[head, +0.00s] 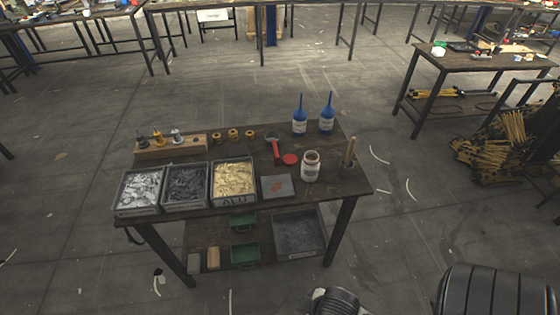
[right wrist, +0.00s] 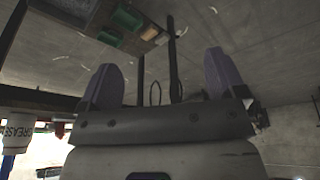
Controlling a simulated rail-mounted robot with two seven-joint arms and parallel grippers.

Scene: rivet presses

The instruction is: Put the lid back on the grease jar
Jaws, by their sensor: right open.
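The grease jar (head: 310,168) is a white labelled jar standing upright and open on the right part of the workbench, with dark contents at its mouth. The red lid (head: 290,160) lies flat on the bench just left of the jar. My left gripper is not in view.
The bench (head: 345,188) also holds a grey box (head: 277,187), a red-handled tool (head: 276,152), two blue-topped bottles (head: 300,115), a pot with a wooden handle (head: 348,158) and bins of rivets (head: 233,181). Green bins (head: 245,253) are on the lower shelf.

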